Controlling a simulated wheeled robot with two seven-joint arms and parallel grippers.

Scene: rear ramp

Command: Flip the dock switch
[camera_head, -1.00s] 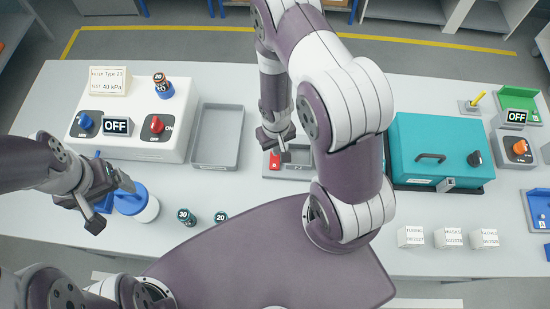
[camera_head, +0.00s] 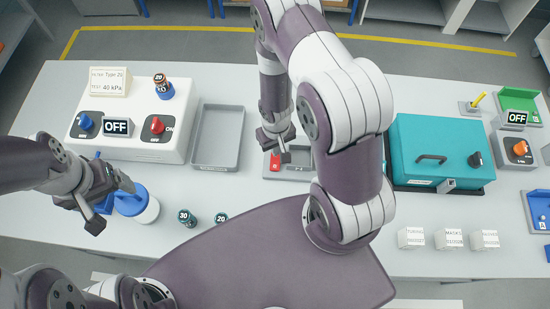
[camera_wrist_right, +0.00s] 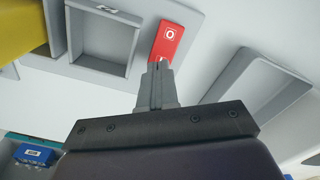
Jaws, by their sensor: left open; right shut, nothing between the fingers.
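A red rocker switch (camera_head: 275,163) sits at the left end of a grey tray-like dock (camera_head: 298,172) in the middle of the table. In the right wrist view the red switch (camera_wrist_right: 170,42) shows a white O at its far end. My right gripper (camera_wrist_right: 160,68) is shut and empty, its fingertips over the near end of the switch; I cannot tell whether they touch. In the head view my right gripper (camera_head: 285,158) is just right of the switch, and my arm hides part of the dock. My left gripper (camera_head: 113,205) is open and empty at the left.
A white console (camera_head: 140,145) with an OFF display and knobs stands left. An empty grey tray (camera_head: 217,165) lies beside it. A teal box (camera_head: 440,135) stands right of my right arm. A blue-and-white round container (camera_head: 145,210) is by my left gripper.

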